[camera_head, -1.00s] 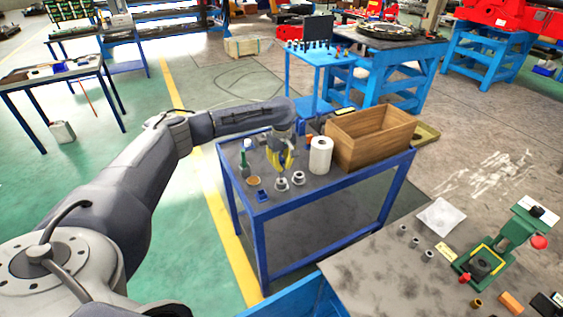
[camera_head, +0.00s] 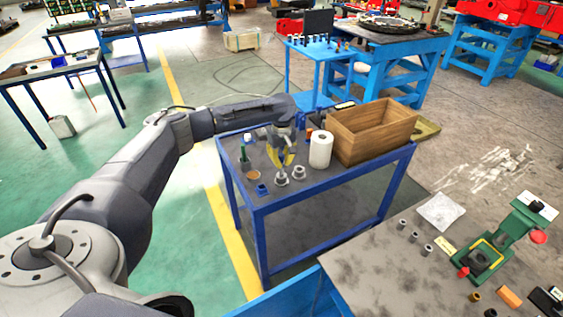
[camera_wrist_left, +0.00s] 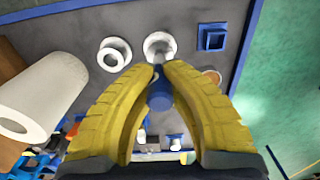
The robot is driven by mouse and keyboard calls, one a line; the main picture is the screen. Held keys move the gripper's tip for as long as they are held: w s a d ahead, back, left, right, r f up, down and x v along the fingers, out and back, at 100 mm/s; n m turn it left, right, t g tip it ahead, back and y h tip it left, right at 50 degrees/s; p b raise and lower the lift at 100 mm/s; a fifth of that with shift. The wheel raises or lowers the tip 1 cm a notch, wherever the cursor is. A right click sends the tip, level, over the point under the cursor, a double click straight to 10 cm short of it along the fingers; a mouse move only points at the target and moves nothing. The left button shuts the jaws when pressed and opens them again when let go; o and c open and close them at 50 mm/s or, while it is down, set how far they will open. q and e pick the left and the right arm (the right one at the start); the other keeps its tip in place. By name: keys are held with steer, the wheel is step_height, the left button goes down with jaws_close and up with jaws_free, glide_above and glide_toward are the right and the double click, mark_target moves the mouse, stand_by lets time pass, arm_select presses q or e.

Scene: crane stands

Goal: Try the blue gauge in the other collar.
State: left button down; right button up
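My left gripper (camera_head: 282,158) hangs over the blue-framed cart, fingers down. In the left wrist view its yellow fingers (camera_wrist_left: 163,80) are closed around the blue gauge (camera_wrist_left: 160,98), whose thin metal pin points at a light collar (camera_wrist_left: 158,40). The pin overlaps this collar's near edge; I cannot tell whether it is in the bore. This collar is the left one (camera_head: 282,181) in the head view. The other collar (camera_head: 299,172) stands just right of it, empty, and also shows in the wrist view (camera_wrist_left: 115,52). My right gripper is out of view.
On the cart are a blue square holder (camera_head: 262,189), a brown ring (camera_head: 253,175), a green bottle (camera_head: 244,160), a white roll (camera_head: 320,150) and a wooden crate (camera_head: 372,142). A grey bench (camera_head: 385,270) with a green press (camera_head: 485,258) stands at the front right.

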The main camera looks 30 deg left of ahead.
arm_select(q)
steer(key=shift+m, duration=0.3)
steer(key=shift+f, duration=0.75)
stand_by(0.9)
steer(key=shift+r, duration=0.5)
stand_by(0.5)
steer(key=shift+m, duration=1)
steer(key=shift+f, duration=0.5)
steer(key=shift+r, duration=0.15)
stand_by(0.3)
steer(key=shift+r, duration=0.3)
